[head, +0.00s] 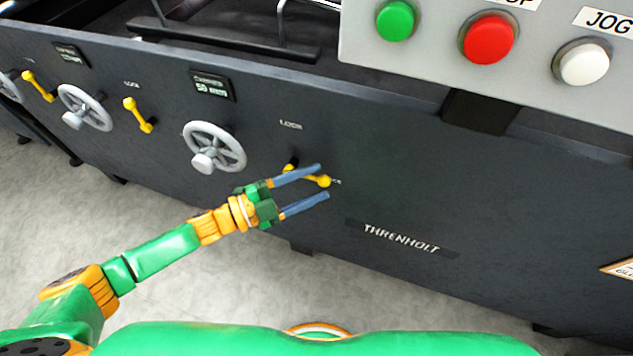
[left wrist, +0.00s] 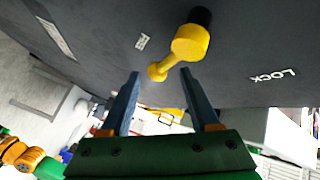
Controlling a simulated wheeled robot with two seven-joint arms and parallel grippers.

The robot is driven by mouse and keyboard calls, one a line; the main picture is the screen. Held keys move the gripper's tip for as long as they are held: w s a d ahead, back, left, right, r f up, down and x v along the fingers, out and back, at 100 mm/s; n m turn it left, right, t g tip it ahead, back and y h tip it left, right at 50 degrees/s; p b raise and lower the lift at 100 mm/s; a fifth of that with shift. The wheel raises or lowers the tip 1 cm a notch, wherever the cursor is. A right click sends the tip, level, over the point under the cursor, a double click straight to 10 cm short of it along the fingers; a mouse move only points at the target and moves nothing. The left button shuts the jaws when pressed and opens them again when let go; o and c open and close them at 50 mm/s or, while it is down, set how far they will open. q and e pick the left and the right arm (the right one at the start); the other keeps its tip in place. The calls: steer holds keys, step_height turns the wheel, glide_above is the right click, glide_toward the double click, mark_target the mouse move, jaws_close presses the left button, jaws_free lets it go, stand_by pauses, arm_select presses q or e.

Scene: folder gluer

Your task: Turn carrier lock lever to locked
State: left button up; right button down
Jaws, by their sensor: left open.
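The yellow carrier lock lever (head: 323,181) is on the dark machine panel, below a LOCK label (head: 290,125). It points right and slightly down from its black pivot, toward a small label whose text is too small to read. My left gripper (head: 324,181) is open, with its blue fingers reaching to the lever's free end. In the left wrist view the lever (left wrist: 188,42) shows its thick end by the black pivot and its small ball end between the fingertips of the gripper (left wrist: 160,71). Gaps show on both sides; contact cannot be told. My right gripper is out of view.
A grey handwheel (head: 214,147) sticks out left of the lever. Another yellow lever (head: 138,115) and handwheel (head: 85,107) are farther left. A control box (head: 440,60) with green, red and white buttons overhangs at upper right. The panel right of the lever is bare around the THRENHOLT plate (head: 402,239).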

arm_select(q)
steer(key=shift+w+d, duration=0.15)
steer(key=shift+d, duration=0.1)
jaws_close()
stand_by(1.3)
